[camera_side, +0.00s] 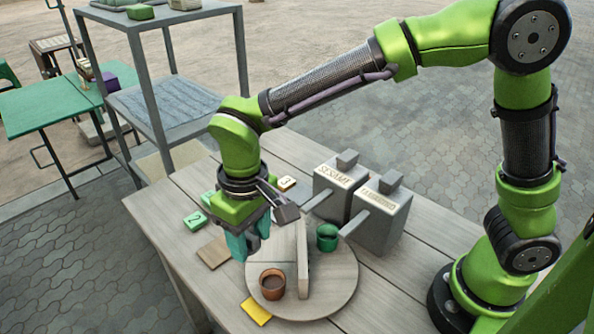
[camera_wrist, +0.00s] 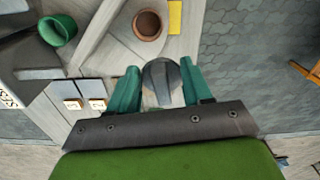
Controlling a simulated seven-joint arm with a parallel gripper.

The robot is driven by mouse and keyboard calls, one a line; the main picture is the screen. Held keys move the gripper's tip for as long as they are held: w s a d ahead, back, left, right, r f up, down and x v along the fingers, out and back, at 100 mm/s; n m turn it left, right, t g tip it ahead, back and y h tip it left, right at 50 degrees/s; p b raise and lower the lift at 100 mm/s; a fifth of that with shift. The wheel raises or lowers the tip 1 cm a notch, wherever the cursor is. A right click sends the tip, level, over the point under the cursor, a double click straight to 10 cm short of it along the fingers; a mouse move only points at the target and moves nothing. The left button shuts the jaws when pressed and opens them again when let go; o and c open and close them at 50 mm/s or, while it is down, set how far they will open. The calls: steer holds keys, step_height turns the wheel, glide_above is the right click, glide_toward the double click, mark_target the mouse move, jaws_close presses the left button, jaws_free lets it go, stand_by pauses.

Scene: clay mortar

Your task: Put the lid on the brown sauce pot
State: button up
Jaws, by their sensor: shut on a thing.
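The brown sauce pot (camera_side: 272,283) stands open and upright on a round wooden board (camera_side: 335,297); in the wrist view the pot (camera_wrist: 147,24) is beyond my fingertips. My gripper (camera_wrist: 160,80) has teal fingers shut on a grey round lid (camera_wrist: 163,84) with a raised ridge. In the side view my gripper (camera_side: 248,243) hangs above the table, up and left of the brown pot, apart from it. The lid is mostly hidden by the fingers there.
An upright divider (camera_side: 302,260) separates the brown pot from a green pot (camera_side: 327,237). Two grey boxes (camera_side: 340,185) (camera_side: 380,215) with long handles stand behind. A yellow card (camera_side: 256,311), a brown tile (camera_side: 213,252) and numbered tiles (camera_side: 195,221) lie on the table.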

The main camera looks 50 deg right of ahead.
mark_target(277, 272)
steer(key=shift+s+d+f, duration=0.3)
steer(key=shift+s+f, duration=0.3)
steer(key=shift+f, duration=0.6)
steer(key=shift+s+d+f, duration=0.35)
steer(key=shift+s+f, duration=0.3)
steer(key=shift+f, duration=0.55)
steer(key=shift+s+d+f, duration=0.3)
steer(key=shift+s+f, duration=0.3)
steer(key=shift+f, duration=0.6)
steer(key=shift+f, duration=0.4)
steer(key=o, duration=1.5)
steer(key=shift+r, duration=3.5)
steer(key=shift+r, duration=0.1)
